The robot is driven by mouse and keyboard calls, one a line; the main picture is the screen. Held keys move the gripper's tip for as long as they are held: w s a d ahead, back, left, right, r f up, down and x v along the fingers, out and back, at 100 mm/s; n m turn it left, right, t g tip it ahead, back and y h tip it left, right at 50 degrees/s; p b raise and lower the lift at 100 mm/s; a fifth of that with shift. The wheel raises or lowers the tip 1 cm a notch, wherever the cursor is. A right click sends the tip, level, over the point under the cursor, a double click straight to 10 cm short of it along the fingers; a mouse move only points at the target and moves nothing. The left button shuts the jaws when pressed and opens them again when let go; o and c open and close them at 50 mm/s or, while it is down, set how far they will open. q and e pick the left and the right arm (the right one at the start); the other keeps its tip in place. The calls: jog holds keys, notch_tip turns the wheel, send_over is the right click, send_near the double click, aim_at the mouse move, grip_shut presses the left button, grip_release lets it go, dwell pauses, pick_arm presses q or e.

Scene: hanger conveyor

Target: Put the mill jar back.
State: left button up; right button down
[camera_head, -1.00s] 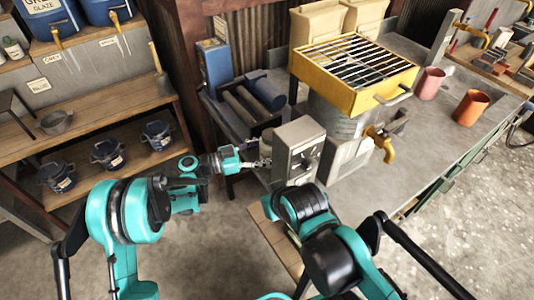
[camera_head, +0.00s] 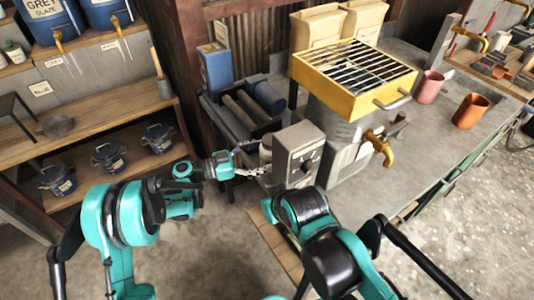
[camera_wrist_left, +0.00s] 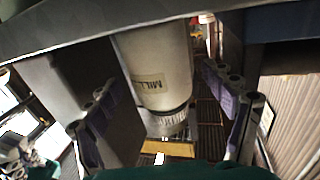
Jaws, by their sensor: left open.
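The mill jar (camera_wrist_left: 160,70) is a whitish cylinder with "MILL" lettering, seen close up in the left wrist view. In the head view only a small part of the jar (camera_head: 266,150) shows, beside the grey control box. My left gripper (camera_head: 250,158) is open at the jar. In the left wrist view its fingers (camera_wrist_left: 165,105) stand on either side of the jar, with gaps showing. I cannot tell what the jar rests on. The mill's rollers (camera_head: 240,108) lie just behind, with a dark blue cylinder on the rack. My right gripper is out of view.
The grey control box (camera_head: 299,155) stands close to the right of my left gripper. A yellow grated unit (camera_head: 355,65) with a tap is behind it. Pink (camera_head: 429,86) and orange (camera_head: 470,110) cups stand on the bench. Shelves with blue pots (camera_head: 108,155) are at left.

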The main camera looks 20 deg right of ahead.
pick_arm(q)
jog(key=w+a+p, duration=0.1)
jog(key=a+p, duration=0.1)
jog(key=a, duration=0.8)
jog(key=shift+a, duration=0.1)
jog(key=s+a+r+n+t+y, duration=0.45)
jog(key=a+r+n+y, duration=0.2)
jog(key=a+n, duration=0.25)
jog(key=s+a+n+t+y, duration=0.2)
jog(key=s+a+n+y, duration=0.3)
jog(key=a, duration=0.6)
jog(key=s+a+n+t+y, duration=0.2)
jog(key=s+a+n+y, duration=0.3)
jog(key=s+a, duration=0.4)
jog(key=a+f+y, duration=0.1)
jog(key=a, duration=0.1)
jog(key=shift+s+a, duration=0.3)
jog(key=shift+s, duration=0.05)
jog(key=shift+t+y, duration=0.25)
